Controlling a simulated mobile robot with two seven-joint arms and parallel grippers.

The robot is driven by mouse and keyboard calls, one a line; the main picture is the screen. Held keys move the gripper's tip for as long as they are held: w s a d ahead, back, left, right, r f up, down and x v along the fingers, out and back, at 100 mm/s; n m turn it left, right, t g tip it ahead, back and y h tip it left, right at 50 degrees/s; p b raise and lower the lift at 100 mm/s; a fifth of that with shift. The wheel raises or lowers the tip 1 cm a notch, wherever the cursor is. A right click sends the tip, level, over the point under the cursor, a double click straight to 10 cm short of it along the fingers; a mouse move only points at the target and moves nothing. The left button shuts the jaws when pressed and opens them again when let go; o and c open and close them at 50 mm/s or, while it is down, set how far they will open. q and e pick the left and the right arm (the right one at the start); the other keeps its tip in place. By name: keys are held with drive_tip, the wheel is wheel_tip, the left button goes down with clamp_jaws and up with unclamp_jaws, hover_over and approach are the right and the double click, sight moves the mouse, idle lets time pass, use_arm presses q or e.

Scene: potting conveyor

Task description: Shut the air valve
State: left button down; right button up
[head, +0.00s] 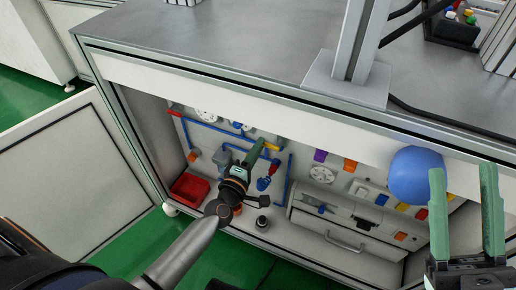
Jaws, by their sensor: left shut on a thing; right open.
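The air line panel (205,145) with blue pipes is inside the open bay under the bench, in the head view. A yellow handle (271,146), apparently the air valve's lever, sits at the upper right of the pipes. My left gripper (260,147) reaches into the bay, its green fingers shut at this handle. The fingers hide part of it and the valve body. A red and blue fitting (266,181) hangs just right of the fingers. My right gripper (463,172) is open and empty at the right, in front of the bench.
A blue ball-like object (415,175) is beside my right gripper. A red bin (190,188) and a dark knob-like part (262,222) are low in the bay. A drawer unit (340,240) stands to the right. The open door (70,165) is at left.

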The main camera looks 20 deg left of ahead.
use_arm(q)
drive_tip(key=shift+f+n, duration=0.15)
drive_tip(key=shift+n, duration=0.15)
drive_tip(key=c, duration=0.8)
unclamp_jaws()
drive_tip(key=s+p, duration=0.1)
drive_tip(key=s, duration=0.6)
drive_tip(key=shift+s+a, duration=0.1)
drive_tip(key=shift+s, duration=0.15)
drive_tip(key=shift+s, duration=0.1)
